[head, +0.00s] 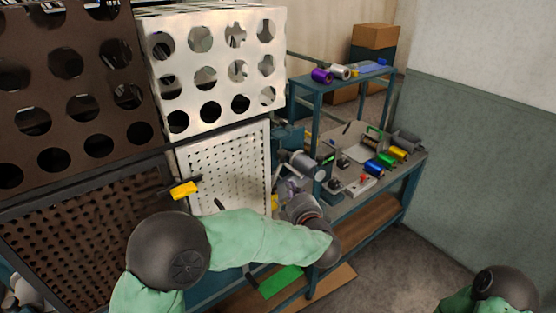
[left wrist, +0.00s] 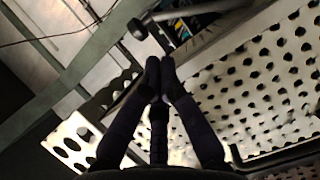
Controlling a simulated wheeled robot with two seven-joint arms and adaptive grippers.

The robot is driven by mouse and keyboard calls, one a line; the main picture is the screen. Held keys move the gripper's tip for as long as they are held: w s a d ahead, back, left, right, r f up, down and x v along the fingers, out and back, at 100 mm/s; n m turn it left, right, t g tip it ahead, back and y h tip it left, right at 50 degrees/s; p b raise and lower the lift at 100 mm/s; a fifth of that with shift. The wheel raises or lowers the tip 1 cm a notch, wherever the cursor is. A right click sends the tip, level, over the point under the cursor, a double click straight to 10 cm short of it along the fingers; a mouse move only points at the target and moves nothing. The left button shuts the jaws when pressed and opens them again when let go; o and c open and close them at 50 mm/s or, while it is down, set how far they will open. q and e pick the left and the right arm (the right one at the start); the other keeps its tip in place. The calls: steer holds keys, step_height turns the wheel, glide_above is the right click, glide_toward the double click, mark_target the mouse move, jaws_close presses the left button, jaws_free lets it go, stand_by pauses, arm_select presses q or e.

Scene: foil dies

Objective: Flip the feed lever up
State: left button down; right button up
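In the left wrist view a pale rod with a black knob (left wrist: 137,28) juts out from the machine at the top; it looks like the feed lever. I cannot make it out in the head view. My left gripper (left wrist: 160,66) has its fingertips together just below the knob in the picture, with nothing seen between them. A gap shows between fingertips and knob; whether they touch in depth I cannot tell. In the head view my left arm reaches to the machine (head: 300,163) and hides most of its gripper. My right gripper is out of view.
A white perforated panel (head: 228,165) and a white box with round holes (head: 215,75) stand left of the machine. A blue bench (head: 400,170) holds several coloured foil rolls and tools. A purple roll (head: 321,76) lies on the upper shelf. Floor at right is clear.

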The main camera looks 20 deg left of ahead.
arm_select(q)
steer(key=r+n, duration=0.1)
steer(key=s+r+y, duration=0.1)
steer(key=r, duration=0.1)
steer(key=shift+a+n, duration=0.1)
steer(key=shift+n, duration=0.3)
steer(key=shift+w, duration=0.1)
steer(key=b+x, duration=0.1)
steer(key=x, duration=0.9)
steer(key=shift+f, duration=0.1)
steer(key=w+d+f+m+g+p, duration=0.2)
steer(key=w+d+f+m+p, duration=0.1)
steer(key=p, duration=0.6)
steer(key=shift+w+d+m+p, duration=0.35)
steer(key=shift+w+d+m, duration=0.2)
steer(key=shift+w+m, duration=0.45)
steer(key=shift+w, duration=0.1)
